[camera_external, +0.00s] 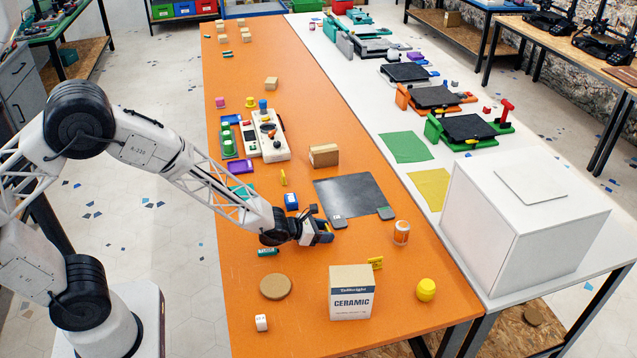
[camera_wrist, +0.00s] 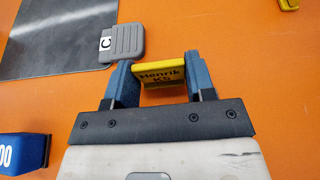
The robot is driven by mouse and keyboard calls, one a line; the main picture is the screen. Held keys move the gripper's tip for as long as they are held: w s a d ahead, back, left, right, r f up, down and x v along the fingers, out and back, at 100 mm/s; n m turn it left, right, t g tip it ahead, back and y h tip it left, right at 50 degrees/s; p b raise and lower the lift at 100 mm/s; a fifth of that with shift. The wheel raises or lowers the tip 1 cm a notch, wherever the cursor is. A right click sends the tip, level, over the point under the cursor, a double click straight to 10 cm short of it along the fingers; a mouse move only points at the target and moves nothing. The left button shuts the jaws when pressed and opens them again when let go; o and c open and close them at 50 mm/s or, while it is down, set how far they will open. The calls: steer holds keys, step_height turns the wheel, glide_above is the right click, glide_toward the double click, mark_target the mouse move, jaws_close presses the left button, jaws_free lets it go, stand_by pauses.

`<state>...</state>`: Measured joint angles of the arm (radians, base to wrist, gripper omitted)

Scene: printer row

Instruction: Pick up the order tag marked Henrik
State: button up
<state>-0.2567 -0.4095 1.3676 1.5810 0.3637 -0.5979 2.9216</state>
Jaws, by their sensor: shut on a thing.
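The yellow order tag (camera_wrist: 162,76) reads "Henrik K5" in the wrist view. It sits between the two blue fingers of my gripper (camera_wrist: 162,82), which is shut on it. In the external view my gripper (camera_external: 326,236) is low over the orange table, in front of the dark mat. The tag is mostly hidden by the gripper there. I cannot tell whether it is clear of the table.
A grey piece marked C (camera_wrist: 122,42) lies by the dark mat (camera_external: 345,195), close to the left finger.

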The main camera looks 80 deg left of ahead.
steer(key=shift+r, duration=0.15)
steer(key=shift+r, duration=1.4)
steer(key=shift+s+r, duration=0.25)
steer(key=s+d, duration=0.1)
steer(key=s, duration=0.4)
steer(key=s+d+r, duration=0.1)
steer(key=s, duration=0.4)
steer(key=s+d, duration=0.1)
steer(key=s, duration=0.4)
steer(key=shift+d+r, duration=0.1)
steer(key=shift+r, duration=0.1)
steer(key=shift+s, duration=0.1)
